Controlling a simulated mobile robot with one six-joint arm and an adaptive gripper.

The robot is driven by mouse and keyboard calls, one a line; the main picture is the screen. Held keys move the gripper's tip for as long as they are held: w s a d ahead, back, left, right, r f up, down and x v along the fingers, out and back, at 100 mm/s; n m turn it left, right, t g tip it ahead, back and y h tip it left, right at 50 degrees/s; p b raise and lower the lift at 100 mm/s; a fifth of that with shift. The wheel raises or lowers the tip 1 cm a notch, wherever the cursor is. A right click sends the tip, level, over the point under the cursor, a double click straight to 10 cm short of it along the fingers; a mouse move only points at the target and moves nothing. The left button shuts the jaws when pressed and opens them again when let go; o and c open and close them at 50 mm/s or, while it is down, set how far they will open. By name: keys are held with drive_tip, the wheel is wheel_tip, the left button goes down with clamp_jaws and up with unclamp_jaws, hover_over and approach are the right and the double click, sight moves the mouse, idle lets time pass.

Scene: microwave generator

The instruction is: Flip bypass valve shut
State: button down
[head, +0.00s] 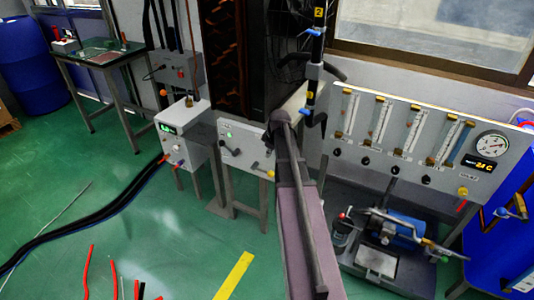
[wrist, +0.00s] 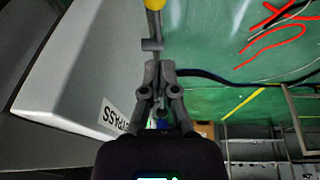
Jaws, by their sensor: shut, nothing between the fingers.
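The bypass valve lever (wrist: 153,24) shows at the top of the wrist view, a grey rod with a yellow knob at its end and a grey collar. In the head view a yellow knob (head: 270,174) shows at the lower right of the pale valve box (head: 240,148). My arm hides the gripper tips there.
A white control box (head: 181,130) stands left of the valve box, with dark hoses (head: 100,222) running across the floor. A flowmeter panel (head: 400,130) and a blue pump (head: 400,228) are at the right.

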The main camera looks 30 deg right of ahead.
drive_tip(key=shift+p+v, duration=1.3)
drive_tip(key=shift+v, duration=0.45)
drive_tip(key=s+a+m+g, duration=0.15)
drive_tip(key=s+a, duration=0.35)
drive_tip(key=a, duration=0.6)
drive_tip(key=s+a+m+g, duration=0.15)
drive_tip(key=s+a, duration=0.25)
drive_tip(key=a, duration=0.6)
drive_tip(key=s+a+m, duration=0.3)
drive_tip(key=s+a, duration=0.2)
drive_tip(key=a, duration=0.6)
wheel_tip(320, 180, up, 16)
drive_tip(key=p, duration=1.6)
drive_tip(key=shift+f+h, duration=0.25)
drive_tip(key=shift+h, duration=0.05)
drive_tip(key=shift+s, duration=0.1)
